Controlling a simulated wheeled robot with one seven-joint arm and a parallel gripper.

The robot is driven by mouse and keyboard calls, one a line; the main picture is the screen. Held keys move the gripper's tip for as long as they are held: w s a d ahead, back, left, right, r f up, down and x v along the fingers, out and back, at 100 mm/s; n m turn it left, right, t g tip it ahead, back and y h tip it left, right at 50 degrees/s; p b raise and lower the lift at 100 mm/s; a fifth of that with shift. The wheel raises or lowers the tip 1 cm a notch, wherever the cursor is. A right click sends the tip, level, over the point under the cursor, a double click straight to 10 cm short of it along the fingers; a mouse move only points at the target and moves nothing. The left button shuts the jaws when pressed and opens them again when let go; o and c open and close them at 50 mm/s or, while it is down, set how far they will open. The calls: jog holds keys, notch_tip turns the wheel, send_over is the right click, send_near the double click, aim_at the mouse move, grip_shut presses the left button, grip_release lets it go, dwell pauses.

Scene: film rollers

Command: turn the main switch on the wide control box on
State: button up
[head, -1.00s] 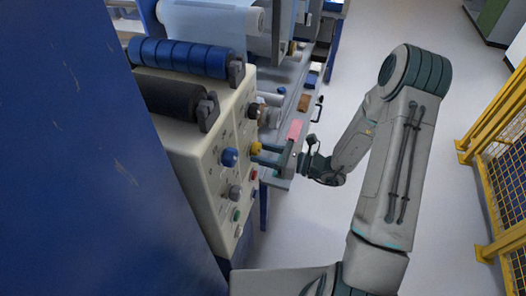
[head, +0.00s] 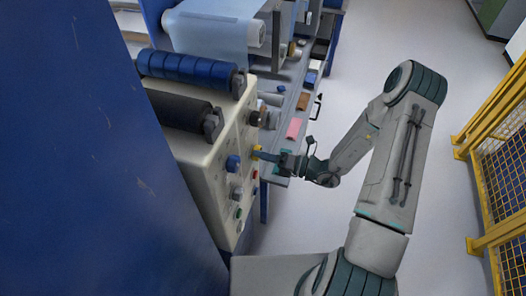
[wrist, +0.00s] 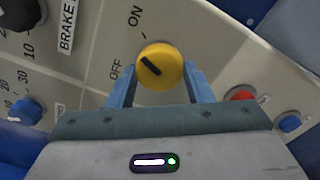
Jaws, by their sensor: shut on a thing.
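The wide control box (head: 226,180) is a cream panel on the machine's side. Its main switch, a round yellow knob (wrist: 160,66), shows in the wrist view with OFF printed at its left and ON above it. Its black pointer line slants to the upper left, between the two words. My gripper (wrist: 161,86) has its blue fingers on either side of the knob, shut on it. In the head view, my gripper (head: 263,156) reaches the panel from the right. The yellow knob (head: 257,150) is partly hidden there by the fingers.
A blue knob (head: 233,163) sits near the switch on the panel. A red button (wrist: 241,94) and a small blue button (wrist: 290,122) lie right of the right finger. A dark BRAKE knob (wrist: 22,12) is at upper left.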

jog(key=shift+r+m+p, duration=0.1)
jog(key=shift+m+p, duration=0.55)
jog(key=shift+m, duration=0.95)
jog(key=o, duration=1)
jog(key=b+v, duration=0.3)
jog(key=v, duration=1.1)
jog(key=shift+w, duration=0.1)
